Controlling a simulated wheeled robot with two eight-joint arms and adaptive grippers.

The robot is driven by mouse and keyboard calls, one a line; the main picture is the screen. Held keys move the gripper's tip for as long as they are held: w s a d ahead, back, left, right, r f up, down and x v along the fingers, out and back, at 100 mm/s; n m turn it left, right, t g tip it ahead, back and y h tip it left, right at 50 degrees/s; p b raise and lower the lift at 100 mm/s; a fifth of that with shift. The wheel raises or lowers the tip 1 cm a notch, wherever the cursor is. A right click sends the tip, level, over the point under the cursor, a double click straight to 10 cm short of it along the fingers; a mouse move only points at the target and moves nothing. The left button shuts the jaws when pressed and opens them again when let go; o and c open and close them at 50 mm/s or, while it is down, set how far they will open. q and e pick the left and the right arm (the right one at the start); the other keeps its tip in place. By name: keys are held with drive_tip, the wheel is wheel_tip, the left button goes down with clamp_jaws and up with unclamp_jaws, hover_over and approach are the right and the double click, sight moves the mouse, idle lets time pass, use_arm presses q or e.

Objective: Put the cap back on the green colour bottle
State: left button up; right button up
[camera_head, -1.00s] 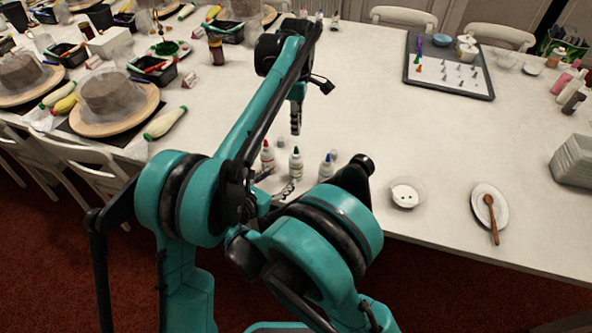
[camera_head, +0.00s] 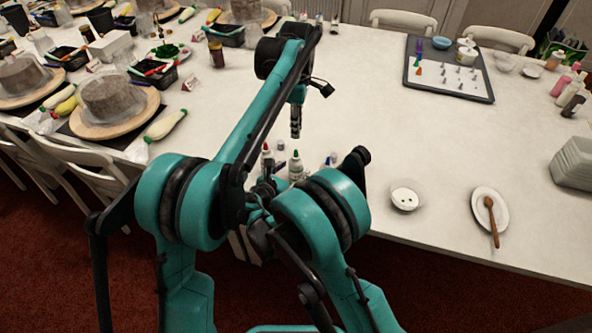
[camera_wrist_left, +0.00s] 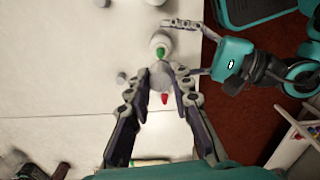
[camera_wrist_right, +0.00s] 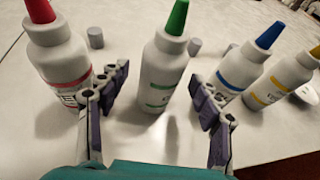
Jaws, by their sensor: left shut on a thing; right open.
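The green colour bottle (camera_head: 295,166) stands upright on the table, its green nozzle bare. In the right wrist view the green bottle (camera_wrist_right: 163,72) stands just ahead of and between the spread fingers of my right gripper (camera_wrist_right: 163,84), which is open. The left wrist view shows my right gripper (camera_wrist_left: 188,34) beside the bottle, coming from the right. My left gripper (camera_head: 295,135) points down above the bottles. In its wrist view its fingertips are shut on a small pale grey cap (camera_wrist_left: 161,68), hard to separate from the white behind it.
The red bottle (camera_wrist_right: 62,62) stands left of the green one; the blue bottle (camera_wrist_right: 240,70) and yellow bottle (camera_wrist_right: 284,80) stand right. Loose grey caps (camera_wrist_right: 95,37) lie behind them.

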drive_tip(key=shift+x, duration=1.15)
clamp_jaws()
use_arm(q)
drive_tip(key=shift+f, duration=2.5)
drive_tip(key=shift+f, duration=0.1)
drive_tip(key=shift+f, duration=0.8)
drive_tip(key=shift+f, duration=0.55)
